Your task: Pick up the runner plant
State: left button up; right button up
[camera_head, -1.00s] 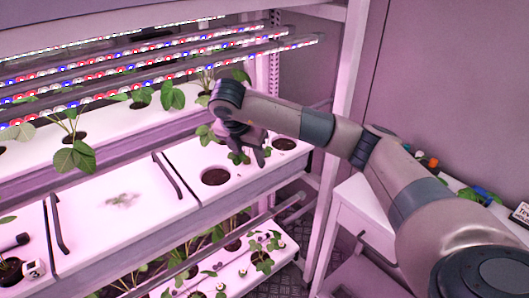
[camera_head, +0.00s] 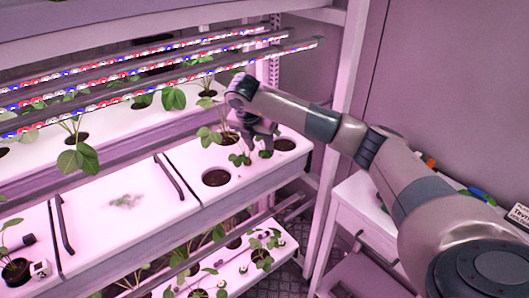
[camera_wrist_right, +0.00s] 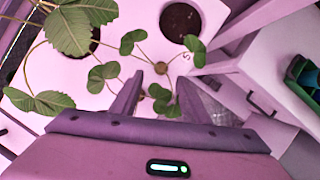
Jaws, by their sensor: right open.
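The runner plant (camera_wrist_right: 160,93) is a small cluster of green leaves on thin stems at the front edge of a white tray in the right wrist view. In the head view, small leaves (camera_head: 240,158) show just below my right gripper. My right gripper (camera_head: 259,145) is open above that tray edge. In the wrist view its fingers (camera_wrist_right: 158,92) stand either side of a leaf and stem, with no clear contact. A small brown plug (camera_wrist_right: 161,68) lies just beyond the fingertips. The larger mother plant (camera_wrist_right: 75,30) stands to the left, partly over its pot. My left gripper is out of view.
Bare soil holes (camera_head: 216,177) and (camera_head: 285,144) flank the plant on the white tray (camera_head: 203,158). Light bars (camera_head: 165,72) hang above the upper shelf. A lower shelf holds more plants (camera_head: 262,255). A rack post (camera_head: 335,150) and white table (camera_head: 355,200) stand at right.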

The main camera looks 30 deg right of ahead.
aim_at(264, 151)
jog(key=shift+w+d+f+p, duration=0.3)
jog(key=shift+d+f, duration=0.2)
jog(key=shift+w+d+f+p, duration=0.25)
jog(key=shift+d+f, duration=0.2)
jog(key=shift+d, duration=0.05)
jog(key=shift+w+d+f, duration=0.1)
jog(key=shift+f, duration=0.35)
jog(key=c, duration=0.9)
